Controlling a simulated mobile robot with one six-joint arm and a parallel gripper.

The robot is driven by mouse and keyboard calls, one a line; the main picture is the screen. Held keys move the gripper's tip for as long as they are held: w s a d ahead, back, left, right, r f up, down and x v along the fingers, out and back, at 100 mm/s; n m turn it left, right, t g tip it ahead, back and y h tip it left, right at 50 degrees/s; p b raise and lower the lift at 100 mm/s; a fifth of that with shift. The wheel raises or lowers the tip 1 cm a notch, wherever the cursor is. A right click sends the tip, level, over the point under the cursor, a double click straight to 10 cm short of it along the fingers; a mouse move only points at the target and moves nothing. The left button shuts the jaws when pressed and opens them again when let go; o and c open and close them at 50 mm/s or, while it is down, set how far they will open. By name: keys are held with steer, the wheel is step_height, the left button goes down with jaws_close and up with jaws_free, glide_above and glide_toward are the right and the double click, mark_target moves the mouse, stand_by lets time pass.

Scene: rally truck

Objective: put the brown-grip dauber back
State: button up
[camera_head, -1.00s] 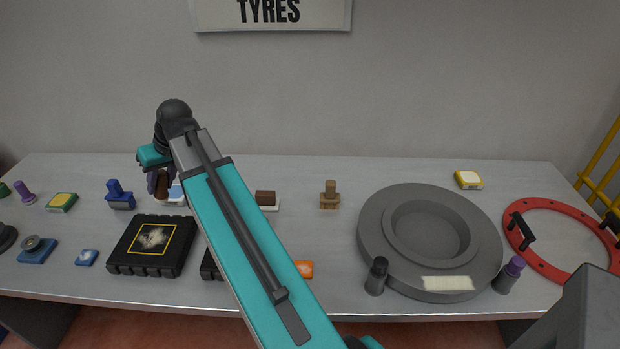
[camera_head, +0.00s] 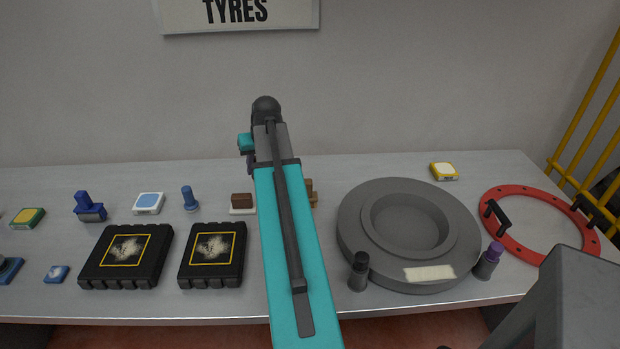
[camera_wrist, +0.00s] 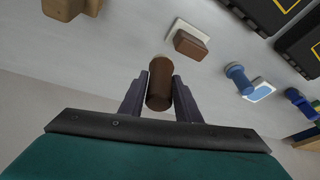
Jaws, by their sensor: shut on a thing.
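My gripper (camera_wrist: 160,84) is shut on the brown-grip dauber (camera_wrist: 160,92), a brown cylinder between its two dark fingers in the wrist view. It is held above the bench. In the head view my arm hides the dauber, and only a bit of my gripper (camera_head: 249,160) shows left of the arm's end. A brown block on a white base (camera_head: 242,204) lies on the bench near the arm; it also shows in the wrist view (camera_wrist: 190,44). The dauber's lower end is not clearly visible.
A black-topped dauber (camera_head: 358,272) and a purple-topped dauber (camera_head: 488,262) stand at the front of a round grey stand (camera_head: 355,225). A tan wooden piece (camera_head: 313,193) is partly behind my arm. Two black boxes (camera_head: 126,257) (camera_head: 213,255) and a blue dauber (camera_head: 190,200) are left.

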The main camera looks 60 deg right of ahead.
steer(key=s+d+f+m+g, duration=0.1)
steer(key=s+d+f+m, duration=0.1)
steer(key=s+d, duration=0.6)
steer(key=s+d+f+m+g+h+b, duration=0.1)
steer(key=s+d+f+m, duration=0.1)
steer(key=s+d, duration=0.7)
steer(key=s+f, duration=0.1)
steer(key=s, duration=0.2)
steer(key=shift+s+f, duration=0.25)
steer(key=shift+s, duration=0.05)
steer(key=w+d+p, duration=0.1)
steer(key=w, duration=0.3)
steer(key=w+d+p, duration=0.1)
steer(key=w+d, duration=0.1)
steer(key=w, duration=0.2)
steer(key=w+d+f+p, duration=0.1)
steer(key=w, duration=0.2)
steer(key=shift+w+d, duration=0.25)
steer(key=shift+w, duration=0.15)
steer(key=shift+w+d+f, duration=0.1)
steer(key=shift+w, duration=0.3)
